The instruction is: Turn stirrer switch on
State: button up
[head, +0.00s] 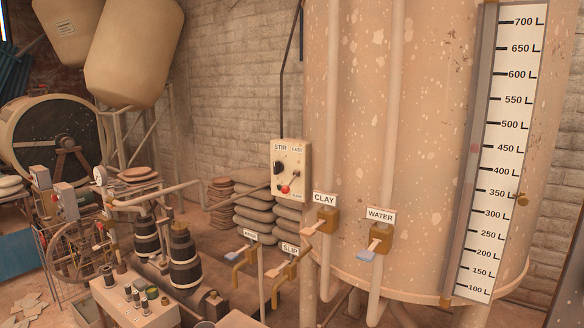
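The stirrer control box (291,152) is a cream panel labelled STIR, mounted beside the large tank (420,120) in the head view. It carries a black knob (279,168) on its left side and a red button or lamp (285,188) near the bottom. A scale with the word FAST at its top is on the right side. The markings are too small to tell the switch position. A dark cable or conduit runs up from the box. My gripper is not in this view.
Valves labelled CLAY (326,220) and WATER (377,239) sit on pipes right of the box. The SLIP valve (281,266) and another valve are lower. Stacked sacks (256,208) lie behind. Pump machinery (184,258) and a small control desk (135,304) stand at lower left.

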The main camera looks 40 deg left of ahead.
aim_at(279, 167)
jog(key=z, duration=0.15)
jog(key=k, duration=0.8)
jog(key=u, duration=1.6)
jog(key=i, duration=0.8)
jog(key=z, duration=0.05)
